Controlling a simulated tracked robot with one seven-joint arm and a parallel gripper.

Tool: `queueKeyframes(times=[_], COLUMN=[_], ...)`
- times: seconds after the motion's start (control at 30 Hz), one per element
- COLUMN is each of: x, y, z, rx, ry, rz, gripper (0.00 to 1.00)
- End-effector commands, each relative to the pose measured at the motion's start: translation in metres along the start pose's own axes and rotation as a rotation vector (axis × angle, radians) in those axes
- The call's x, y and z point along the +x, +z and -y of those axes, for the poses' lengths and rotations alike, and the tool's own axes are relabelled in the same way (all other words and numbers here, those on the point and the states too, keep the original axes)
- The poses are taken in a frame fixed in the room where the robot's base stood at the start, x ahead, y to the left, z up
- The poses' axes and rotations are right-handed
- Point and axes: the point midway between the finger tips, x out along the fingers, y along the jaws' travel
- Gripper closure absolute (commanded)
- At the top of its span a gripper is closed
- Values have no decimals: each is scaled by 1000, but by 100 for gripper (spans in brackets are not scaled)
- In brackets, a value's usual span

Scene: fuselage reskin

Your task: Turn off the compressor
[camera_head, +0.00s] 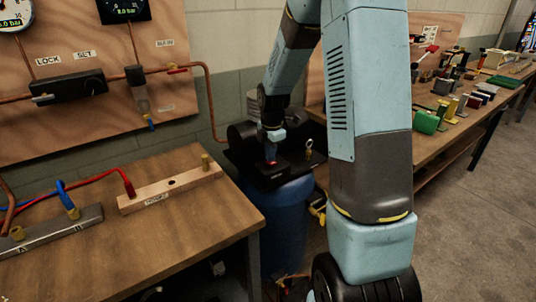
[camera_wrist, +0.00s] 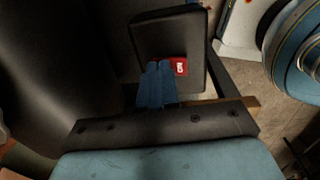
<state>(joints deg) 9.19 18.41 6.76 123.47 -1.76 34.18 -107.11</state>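The compressor has a blue tank (camera_head: 283,222) with a black top, standing beside the wooden bench. On the top is a black switch box (camera_wrist: 148,36) with a small red rocker switch (camera_wrist: 180,66) bearing a white mark. In the head view, the gripper (camera_head: 270,155) points down over the switch box. The fingertips are at the left part of the red switch and hide some of it. I cannot tell whether they touch it.
A wooden bench (camera_head: 150,238) with hoses and a manifold block stands at the left. A wall panel (camera_head: 100,120) holds gauges and copper pipes. A long bench (camera_head: 455,140) with several tools runs along the right. The floor (camera_head: 480,230) at right is clear.

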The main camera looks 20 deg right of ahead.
Motion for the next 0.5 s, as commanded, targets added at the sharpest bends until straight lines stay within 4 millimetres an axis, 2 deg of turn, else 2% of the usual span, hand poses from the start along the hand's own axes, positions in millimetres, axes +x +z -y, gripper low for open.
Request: queueKeyframes(times=[0.03,0.5], x=[5,3], y=[-4,-4], z=[3,19], rx=[-3,2], ry=[-11,-18], rz=[-7,-11], gripper=[100,100])
